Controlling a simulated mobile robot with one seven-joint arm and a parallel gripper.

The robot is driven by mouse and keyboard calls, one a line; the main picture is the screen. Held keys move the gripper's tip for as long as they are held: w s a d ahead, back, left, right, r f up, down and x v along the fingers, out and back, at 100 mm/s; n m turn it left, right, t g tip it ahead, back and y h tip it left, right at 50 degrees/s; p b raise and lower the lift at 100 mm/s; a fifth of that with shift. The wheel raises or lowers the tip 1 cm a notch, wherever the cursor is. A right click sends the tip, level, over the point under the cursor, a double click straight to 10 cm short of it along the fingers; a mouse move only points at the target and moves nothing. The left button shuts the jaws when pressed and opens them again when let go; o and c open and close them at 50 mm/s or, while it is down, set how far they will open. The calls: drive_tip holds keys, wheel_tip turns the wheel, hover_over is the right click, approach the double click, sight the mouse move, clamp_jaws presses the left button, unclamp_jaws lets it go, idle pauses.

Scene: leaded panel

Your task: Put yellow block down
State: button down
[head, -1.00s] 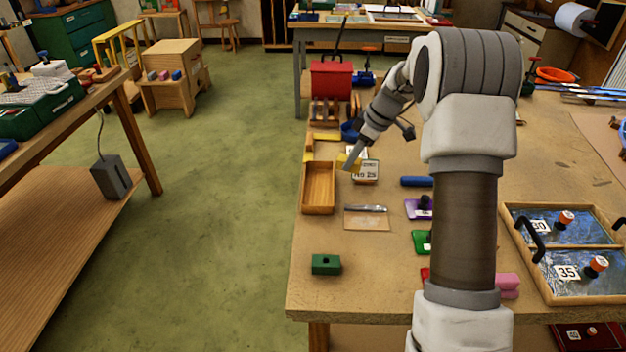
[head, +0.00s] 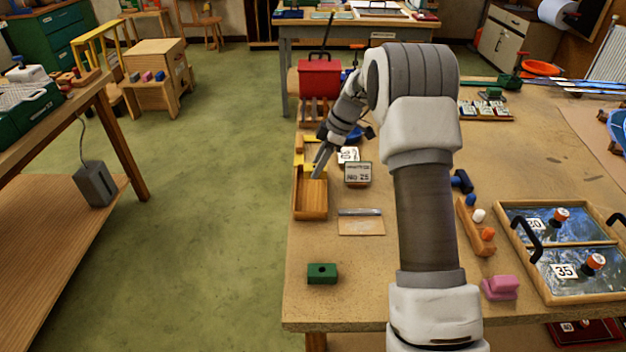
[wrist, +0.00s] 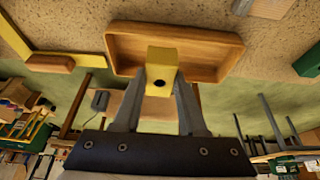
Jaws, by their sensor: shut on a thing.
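The yellow block (wrist: 162,66), with a dark hole in its face, is between the fingers of my gripper (wrist: 162,84) in the wrist view. My gripper is shut on it. Behind the block in that view is the shallow wooden tray (wrist: 222,68), so the block appears over the tray. In the head view my gripper (head: 317,172) is at the far end of the wooden tray (head: 312,212), and the block is hard to make out there. I cannot tell whether the block touches the tray floor. The visible part of the tray is empty.
A flat card with a grey bar (head: 361,225) and a green block (head: 322,273) lie nearer. A yellow angled piece (wrist: 40,60) lies beside the tray. The table edge is close on the left.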

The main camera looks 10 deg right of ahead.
sight(313, 190)
drive_tip(key=shift+s+a+f, duration=0.1)
drive_tip(key=shift+a+f, duration=0.35)
drive_tip(key=shift+a, duration=0.15)
drive_tip(key=shift+f, duration=1.95)
drive_tip(key=shift+f, duration=0.2)
drive_tip(key=shift+c, duration=2.3)
unclamp_jaws()
drive_tip(key=shift+r, duration=0.1)
